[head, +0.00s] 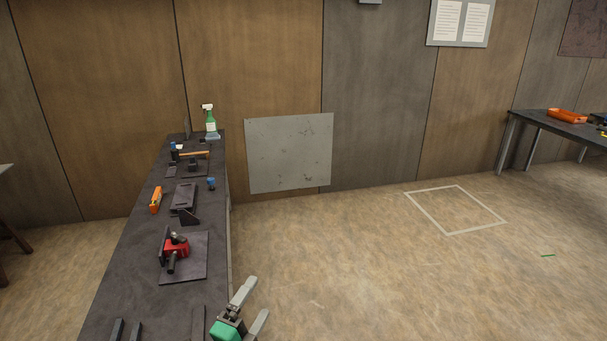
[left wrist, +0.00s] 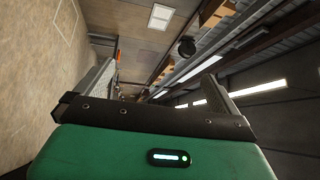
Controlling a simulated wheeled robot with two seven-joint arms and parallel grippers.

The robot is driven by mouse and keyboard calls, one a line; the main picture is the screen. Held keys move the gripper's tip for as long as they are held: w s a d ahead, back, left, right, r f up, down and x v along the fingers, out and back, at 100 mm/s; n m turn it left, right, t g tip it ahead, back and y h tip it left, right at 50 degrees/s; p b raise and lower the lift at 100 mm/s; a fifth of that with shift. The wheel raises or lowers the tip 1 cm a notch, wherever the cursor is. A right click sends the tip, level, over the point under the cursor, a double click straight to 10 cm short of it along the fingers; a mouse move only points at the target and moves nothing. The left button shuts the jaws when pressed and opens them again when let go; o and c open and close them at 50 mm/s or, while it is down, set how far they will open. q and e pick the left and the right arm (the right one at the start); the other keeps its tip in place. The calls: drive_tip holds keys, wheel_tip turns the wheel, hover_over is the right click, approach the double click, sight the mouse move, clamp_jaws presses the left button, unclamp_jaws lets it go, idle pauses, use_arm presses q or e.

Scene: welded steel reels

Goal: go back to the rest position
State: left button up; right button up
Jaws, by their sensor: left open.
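My left gripper (head: 252,305) is at the bottom of the head view, just right of the dark workbench (head: 130,270). Its two grey fingers are spread apart with nothing between them. In the left wrist view its green body fills the bottom, and the two fingers (left wrist: 160,88) stand apart and empty, with the wall, ceiling beams and lamps behind. My right gripper is in neither view.
On the bench are a red clamp (head: 177,247) on a dark plate, an orange tool (head: 156,199), dark metal parts (head: 184,197) and a green spray bottle (head: 210,120). A grey panel (head: 289,153) leans on the wall. A second table (head: 560,129) stands right. The middle floor is clear.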

use_arm(q)
drive_tip(key=s+a+f+n+g+y, duration=0.5)
drive_tip(key=s+a+f+n+y, duration=0.5)
drive_tip(key=n, duration=0.4)
drive_tip(key=s+a+f+n+g+h, duration=0.1)
drive_tip(key=s+f+n+g, duration=0.3)
drive_tip(key=s, duration=0.5)
drive_tip(key=s+a+f+n+g+h, duration=0.1)
drive_tip(key=s+a+f+n+g, duration=0.1)
drive_tip(key=s+g, duration=0.55)
wheel_tip(320, 180, down, 36)
drive_tip(key=s+b, duration=0.1)
drive_tip(key=b, duration=0.4)
drive_tip(key=s+a+f+b, duration=0.1)
drive_tip(key=s+f+b, duration=0.1)
drive_tip(key=s+f, duration=0.7)
drive_tip(key=s+a+f+b, duration=0.2)
drive_tip(key=s+f, duration=0.8)
drive_tip(key=f, duration=0.5)
drive_tip(key=shift+s+f+b, duration=0.25)
drive_tip(key=shift+f+b, duration=0.05)
